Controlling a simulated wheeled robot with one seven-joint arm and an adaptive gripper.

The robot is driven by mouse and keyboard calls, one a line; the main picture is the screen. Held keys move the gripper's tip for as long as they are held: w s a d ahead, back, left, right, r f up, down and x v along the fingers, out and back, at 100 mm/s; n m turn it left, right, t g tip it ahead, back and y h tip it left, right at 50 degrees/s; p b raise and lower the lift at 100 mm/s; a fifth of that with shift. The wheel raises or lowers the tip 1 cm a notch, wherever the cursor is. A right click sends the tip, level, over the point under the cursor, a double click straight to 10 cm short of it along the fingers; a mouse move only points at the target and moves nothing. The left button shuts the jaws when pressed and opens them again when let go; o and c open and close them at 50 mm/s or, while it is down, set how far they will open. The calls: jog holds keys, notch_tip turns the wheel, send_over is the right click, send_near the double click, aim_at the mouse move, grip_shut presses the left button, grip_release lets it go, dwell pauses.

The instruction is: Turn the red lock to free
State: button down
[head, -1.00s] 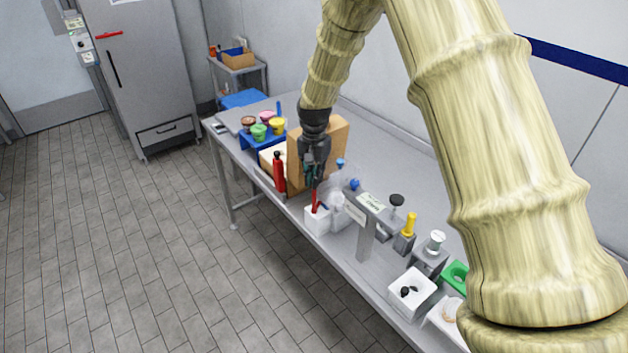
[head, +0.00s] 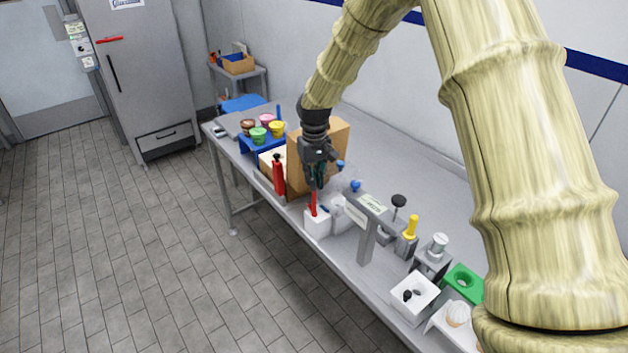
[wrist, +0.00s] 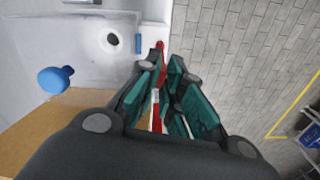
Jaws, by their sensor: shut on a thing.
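A flat red bar (head: 110,39) lies nearly level on the upper part of the grey cabinet door (head: 135,65), at the far left; I take it for the red lock. My gripper (head: 317,187) is far from it, over the table's front edge. It is shut on a red stick (head: 313,205), which stands upright at the white box (head: 318,224). In the wrist view the red stick (wrist: 156,122) shows between the green-padded fingers (wrist: 168,75), with a pale patch on it. I cannot tell whether its lower end is inside the box.
A red bottle (head: 279,176) and a brown carton (head: 330,140) stand close to my gripper. A grey stand (head: 368,236) and several small holders are to the right. The floor (head: 130,240) before the table and cabinet is clear.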

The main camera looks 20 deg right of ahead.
jog(key=shift+n, duration=1.1)
jog(key=c, duration=1.6)
grip_release()
jog(key=shift+o, duration=0.2)
notch_tip(320, 180, up, 12)
jog(key=shift+d, duration=0.1)
